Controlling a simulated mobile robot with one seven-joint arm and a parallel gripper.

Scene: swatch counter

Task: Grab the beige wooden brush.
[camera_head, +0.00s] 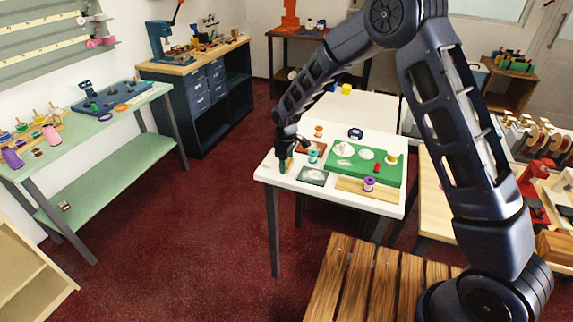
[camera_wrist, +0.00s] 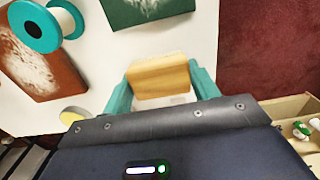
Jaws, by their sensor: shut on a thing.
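The beige wooden brush (camera_wrist: 158,80) is between the two teal fingers of my gripper (camera_wrist: 160,88) in the wrist view. The fingers touch it at both ends. A pale strip, perhaps bristles, shows just below its wooden block. In the head view my gripper (camera_head: 286,165) is at the left edge of the white table (camera_head: 268,177).
A teal spool (camera_wrist: 42,25), a rust-brown swatch (camera_wrist: 38,62) and a dark green swatch (camera_wrist: 145,8) lie close by on the table. A green board (camera_head: 390,179) with several items is to the right. Red floor (camera_head: 195,220) is open to the left.

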